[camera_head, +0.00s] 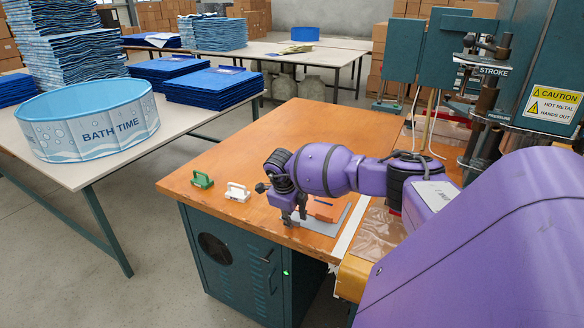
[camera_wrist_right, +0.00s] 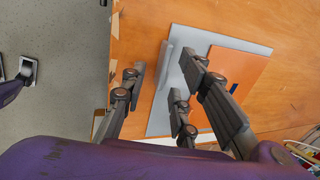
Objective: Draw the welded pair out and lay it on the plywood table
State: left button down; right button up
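A flat grey sheet (camera_head: 331,232) lies on the orange-brown plywood table (camera_head: 270,140) near its front right edge, with a smaller orange piece (camera_head: 326,209) on top. In the right wrist view the grey sheet (camera_wrist_right: 157,122) and orange piece (camera_wrist_right: 245,75) lie flat, and a pale narrow strip (camera_wrist_right: 175,62) runs along the sheet's left side. My right gripper (camera_head: 295,218) points down over the sheet's left part. In the wrist view its fingers (camera_wrist_right: 166,82) are spread to both sides of the strip, with nothing visibly clamped. My left gripper is in neither view.
A green-and-white handled block (camera_head: 202,180) and a white one (camera_head: 237,192) stand left of my gripper. The welding press (camera_head: 485,95) with a caution sign stands at right. Clear film (camera_head: 378,235) lies beside the table. The table's back half is bare.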

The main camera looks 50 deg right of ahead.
jog(key=v, duration=1.2)
jog(key=shift+w, duration=0.15)
